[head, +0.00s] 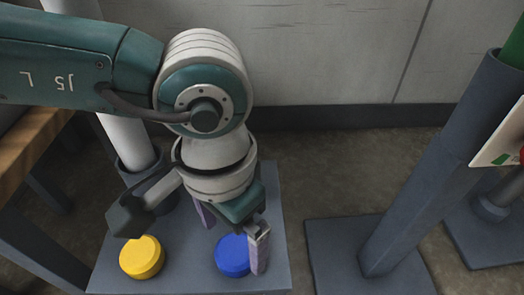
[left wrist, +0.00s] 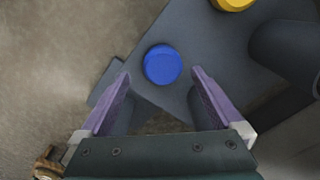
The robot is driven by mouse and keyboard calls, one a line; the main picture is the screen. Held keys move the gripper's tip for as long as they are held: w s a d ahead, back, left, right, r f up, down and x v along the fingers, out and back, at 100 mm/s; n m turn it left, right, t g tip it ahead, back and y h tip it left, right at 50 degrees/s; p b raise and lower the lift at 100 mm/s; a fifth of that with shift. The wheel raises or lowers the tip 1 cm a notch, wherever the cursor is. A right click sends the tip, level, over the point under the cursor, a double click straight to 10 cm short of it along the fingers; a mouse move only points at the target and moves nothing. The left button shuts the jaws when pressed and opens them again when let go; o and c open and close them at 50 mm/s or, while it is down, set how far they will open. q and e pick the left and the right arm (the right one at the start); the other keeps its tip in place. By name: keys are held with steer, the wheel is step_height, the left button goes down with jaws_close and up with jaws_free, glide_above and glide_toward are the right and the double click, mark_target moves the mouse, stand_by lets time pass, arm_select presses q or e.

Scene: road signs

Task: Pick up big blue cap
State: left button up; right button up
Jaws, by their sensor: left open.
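The big blue cap (head: 232,255) is round and lies on the dark grey base plate, near its front edge in the head view. In the left wrist view the blue cap (left wrist: 162,64) shows just beyond the fingertips, about midway between them. My left gripper (head: 234,232) is above the plate by the cap, its fingers apart. In the left wrist view my left gripper (left wrist: 161,72) is open and empty, with purple-lined fingers. One finger partly covers the cap's right edge in the head view. My right gripper is in neither view.
A yellow cap (head: 142,257) lies on the same base plate (head: 271,212), left of the blue one. A white post (head: 127,140) rises from a dark socket at the plate's back left. A grey post (head: 425,190) stands right. A wooden table edge (head: 35,140) is at left.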

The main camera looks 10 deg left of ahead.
mark_target(235, 249)
arm_select(q)
steer(key=shift+w+f+b, duration=0.25)
steer(key=shift+f+b, duration=0.1)
steer(key=shift+f, duration=0.15)
steer(key=shift+w+f+b, duration=0.25)
steer(key=shift+f+b, duration=0.1)
steer(key=shift+f, duration=0.15)
steer(key=f, duration=0.1)
steer(key=f+b, duration=0.1)
steer(key=b, duration=0.1)
steer(key=shift+s+f, duration=0.25)
steer(key=shift+f, duration=0.15)
steer(key=shift+s+a+f, duration=0.1)
steer(key=shift+f, duration=0.15)
steer(key=shift+r, duration=0.15)
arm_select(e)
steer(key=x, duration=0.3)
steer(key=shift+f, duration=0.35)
arm_select(q)
steer(key=shift+w, duration=0.2)
steer(key=shift+c, duration=1.2)
steer(key=shift+s, duration=0.1)
steer(key=c, duration=1)
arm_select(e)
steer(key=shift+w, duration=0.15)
arm_select(q)
steer(key=shift+r, duration=0.1)
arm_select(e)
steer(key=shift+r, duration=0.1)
